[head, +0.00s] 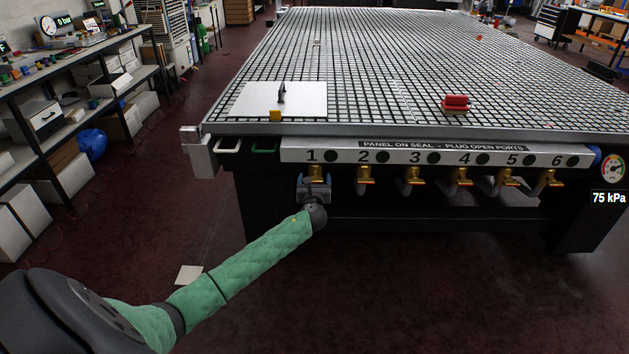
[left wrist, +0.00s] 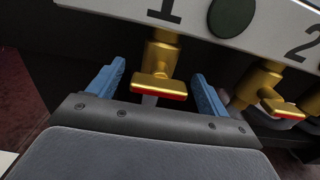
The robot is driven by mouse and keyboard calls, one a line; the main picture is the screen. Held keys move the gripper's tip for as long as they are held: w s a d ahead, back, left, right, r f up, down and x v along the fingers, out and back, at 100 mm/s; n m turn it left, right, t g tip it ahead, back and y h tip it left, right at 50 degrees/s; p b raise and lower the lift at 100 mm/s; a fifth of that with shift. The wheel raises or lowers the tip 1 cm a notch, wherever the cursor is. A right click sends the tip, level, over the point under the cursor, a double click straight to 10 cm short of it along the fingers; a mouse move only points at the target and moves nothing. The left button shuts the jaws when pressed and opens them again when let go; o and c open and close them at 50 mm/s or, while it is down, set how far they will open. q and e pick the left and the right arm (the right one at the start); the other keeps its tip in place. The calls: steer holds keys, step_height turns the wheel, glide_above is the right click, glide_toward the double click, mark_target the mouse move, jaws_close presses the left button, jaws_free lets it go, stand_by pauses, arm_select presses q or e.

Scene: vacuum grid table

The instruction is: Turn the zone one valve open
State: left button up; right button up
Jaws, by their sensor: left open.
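The zone one valve (head: 315,171) is a brass fitting under the number 1 on the white panel strip (head: 430,155). In the left wrist view the zone one valve (left wrist: 160,84) shows a brass handle with a red edge lying crosswise. My left gripper (head: 314,188) is at this valve. In the left wrist view the blue fingers of my left gripper (left wrist: 155,88) are open, one on each side of the handle, with gaps between. The head view hides most of the handle behind my gripper. My right gripper is not in view.
Several more brass valves, such as valve two (head: 365,175), hang in a row to the right. The grid table (head: 370,60) above carries a white panel (head: 300,99) and a red block (head: 455,103). A gauge (head: 612,168) reads 75 kPa. Shelves (head: 60,130) stand left.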

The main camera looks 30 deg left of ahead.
arm_select(q)
steer(key=c, duration=1)
steer(key=shift+n, duration=0.3)
steer(key=n, duration=0.4)
steer(key=shift+f+b, duration=0.1)
steer(key=shift+b, duration=0.3)
steer(key=n+b, duration=0.1)
steer(key=n, duration=0.3)
steer(key=shift+s+a+f+n, duration=0.1)
steer(key=shift+n, duration=0.2)
steer(key=n+b, duration=0.1)
steer(key=n, duration=0.3)
steer(key=shift+f+b, duration=0.1)
steer(key=shift+b, duration=0.3)
steer(key=n+b, duration=0.1)
steer(key=n, duration=0.3)
steer(key=shift+a, duration=0.1)
steer(key=shift+n, duration=0.4)
